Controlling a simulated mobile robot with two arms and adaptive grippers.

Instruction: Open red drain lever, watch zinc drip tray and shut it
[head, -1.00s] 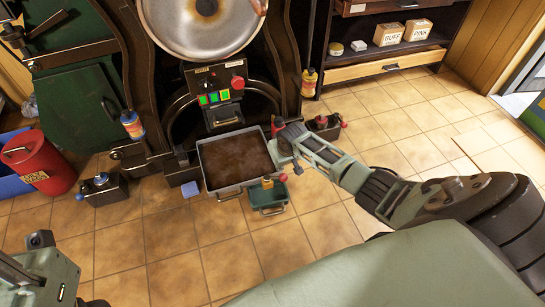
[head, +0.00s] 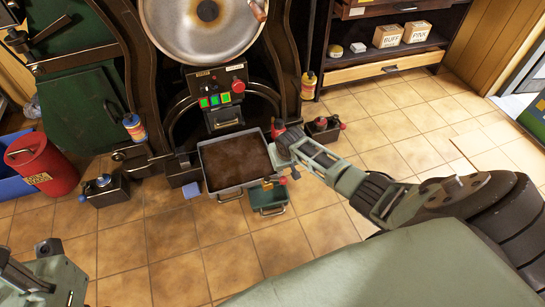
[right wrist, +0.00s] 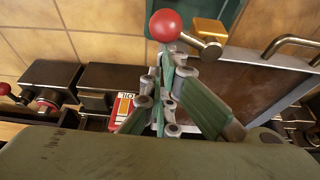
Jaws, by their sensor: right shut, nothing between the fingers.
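The grey zinc drip tray (head: 211,178) holds brown contents and sits on the floor under the machine. It shows partly in the right wrist view, behind my fingers. The red-knobbed lever (right wrist: 166,26) has a metal stem beside a brass block. It appears small at the tray's front right corner (head: 283,180) in the head view. My right gripper (right wrist: 165,75) is shut and empty, its fingertips just short of the red knob. Whether they touch it I cannot tell. Of my left arm only a part shows at the lower left; its fingers are out of view.
A small green bin (head: 268,208) stands in front of the tray. Dark boxes with knobs stand left (head: 104,190) and right (head: 322,128) of the machine. A red can (head: 45,165) is far left.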

